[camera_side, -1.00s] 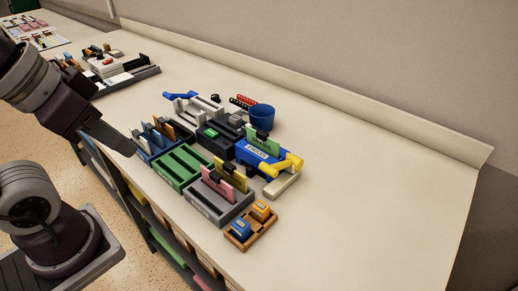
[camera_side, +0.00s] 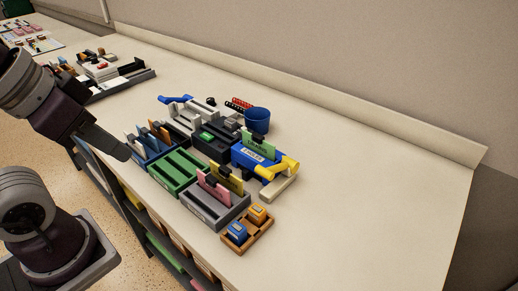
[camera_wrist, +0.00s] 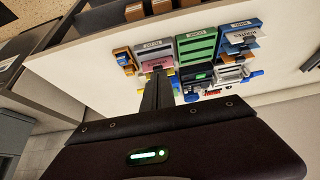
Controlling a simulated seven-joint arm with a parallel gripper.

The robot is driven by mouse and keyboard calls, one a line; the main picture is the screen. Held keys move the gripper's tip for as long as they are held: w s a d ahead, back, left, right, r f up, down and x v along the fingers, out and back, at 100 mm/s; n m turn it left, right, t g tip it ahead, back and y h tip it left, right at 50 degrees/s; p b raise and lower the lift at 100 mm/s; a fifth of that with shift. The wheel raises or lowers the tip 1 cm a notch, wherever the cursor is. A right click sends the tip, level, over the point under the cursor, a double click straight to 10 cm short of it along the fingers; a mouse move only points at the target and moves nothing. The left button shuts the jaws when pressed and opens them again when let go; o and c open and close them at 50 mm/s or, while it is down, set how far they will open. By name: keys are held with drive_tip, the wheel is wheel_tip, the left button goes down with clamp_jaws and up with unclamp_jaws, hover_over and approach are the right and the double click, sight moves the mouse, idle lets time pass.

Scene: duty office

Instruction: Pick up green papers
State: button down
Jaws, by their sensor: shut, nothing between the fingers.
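The green papers (camera_side: 257,142) stand upright in a blue holder (camera_side: 252,158) with a white label, at the right of the cluster on the counter. A dark clip sits on their top edge. In the wrist view I cannot make them out. My gripper (camera_side: 126,156) is shut and empty, left of the cluster and well apart from the papers. It also shows in the wrist view (camera_wrist: 158,88) as dark closed fingers. A green tray (camera_side: 166,184) stands between the gripper and the holder, with empty slots.
A grey tray (camera_side: 213,221) holds pink and yellow papers. A blue tray (camera_side: 146,155) holds blue, white and orange papers. A wooden tray (camera_side: 251,243) holds two stamps at the front. A blue cup (camera_side: 257,120) stands behind the holder. The counter's right side is clear.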

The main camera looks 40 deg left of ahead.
drive_tip(key=c, duration=1.3)
unclamp_jaws()
drive_tip(key=w+r+n+g, duration=0.25)
drive_tip(key=w+n, duration=0.35)
drive_tip(key=w, duration=0.5)
drive_tip(key=n+g, duration=0.3)
drive_tip(key=n, duration=0.8)
hover_over(258, 136)
drive_tip(key=s, duration=0.1)
wheel_tip(258, 136, down, 10)
drive_tip(key=shift+n, duration=0.5)
drive_tip(key=f, duration=0.5)
drive_tip(key=w+f, duration=0.1)
drive_tip(key=f, duration=0.2)
